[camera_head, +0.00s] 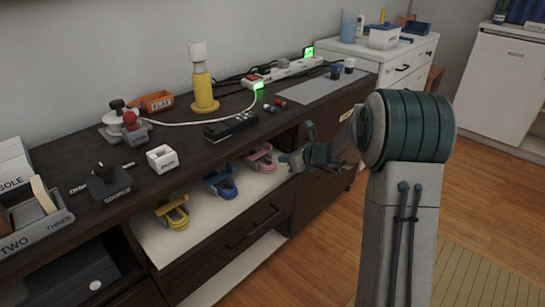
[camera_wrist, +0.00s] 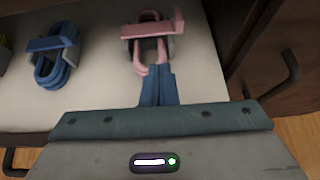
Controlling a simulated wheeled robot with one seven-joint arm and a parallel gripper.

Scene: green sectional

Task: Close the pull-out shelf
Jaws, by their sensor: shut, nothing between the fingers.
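The pull-out shelf (camera_head: 155,247) is a white board standing out from the dark cabinet, with a dark front and a dark bar handle (camera_head: 252,229). A yellow clamp-like item (camera_head: 172,212), a blue one (camera_head: 221,183) and a pink one (camera_head: 259,158) lie on it. In the wrist view the shelf (camera_wrist: 95,90) fills the upper left, with the blue and pink items on it. My gripper (camera_head: 290,161) is at the shelf's right end. In the wrist view its blue fingers (camera_wrist: 157,84) are shut and empty, just in front of the pink item. I cannot tell whether they touch it.
The dark cabinet top (camera_head: 190,135) holds a yellow bottle (camera_head: 203,92), a power strip (camera_head: 285,70) and several small items. A second white surface (camera_head: 240,270) shows below the shelf's front. A white drawer unit (camera_head: 405,70) stands behind. Wooden floor is open at the right.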

